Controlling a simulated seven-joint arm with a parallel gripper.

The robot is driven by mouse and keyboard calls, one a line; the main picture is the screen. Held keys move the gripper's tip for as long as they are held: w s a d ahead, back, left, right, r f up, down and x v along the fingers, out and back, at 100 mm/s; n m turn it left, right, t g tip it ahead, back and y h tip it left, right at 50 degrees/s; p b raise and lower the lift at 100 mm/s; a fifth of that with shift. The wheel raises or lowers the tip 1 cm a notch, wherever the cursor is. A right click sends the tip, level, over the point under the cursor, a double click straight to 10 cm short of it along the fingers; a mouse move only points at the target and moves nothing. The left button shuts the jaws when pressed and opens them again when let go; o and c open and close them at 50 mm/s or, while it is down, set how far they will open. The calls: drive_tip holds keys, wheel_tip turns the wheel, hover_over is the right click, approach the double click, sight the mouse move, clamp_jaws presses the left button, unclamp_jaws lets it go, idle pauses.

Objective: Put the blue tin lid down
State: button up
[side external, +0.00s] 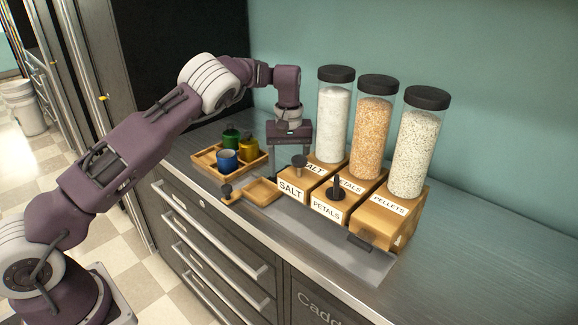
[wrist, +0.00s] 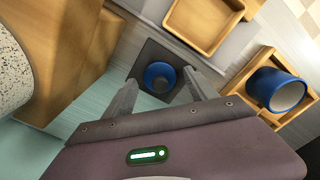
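The blue tin lid (wrist: 160,75) lies on a small dark square pad (wrist: 147,56) in the wrist view, with a dark round centre. My gripper (wrist: 159,78) is above it, with one finger to each side and a visible gap between each finger and the lid. The gripper (side external: 290,172) points down behind the wooden dispenser blocks in the side view, where I cannot make out the lid. The blue tin (side external: 228,160) stands in a wooden tray (side external: 205,161); it also shows in the wrist view (wrist: 277,92), open and without a lid.
A green tin (side external: 231,138) and a yellow tin (side external: 249,150) share the tray. A shallow wooden dish (side external: 262,191) lies in front. Tall dispensers of salt (side external: 334,120), petals (side external: 371,125) and pellets (side external: 414,150) stand close on the right.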

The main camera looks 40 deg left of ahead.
wheel_tip(320, 180, up, 13)
drive_tip(key=shift+f, duration=0.2)
idle(0.4)
drive_tip(key=s+d+r+m+t+h, duration=0.2)
drive_tip(key=s+d+r+t, duration=0.1)
drive_tip(key=s+r, duration=1.35)
drive_tip(key=s+d+f+m+t, duration=0.1)
drive_tip(key=s+f+m, duration=0.1)
drive_tip(key=s, duration=0.5)
drive_tip(key=s+d+f+m+y, duration=0.1)
drive_tip(key=s+d+f+m, duration=0.1)
drive_tip(key=s+f, duration=0.3)
drive_tip(key=s+d+f+m+t+y, duration=0.1)
drive_tip(key=s+d+f+m, duration=0.1)
drive_tip(key=s, duration=0.9)
drive_tip(key=shift+s+f+m+t, duration=0.15)
drive_tip(key=shift+f+m+t, duration=0.15)
drive_tip(key=shift+f+m, duration=0.3)
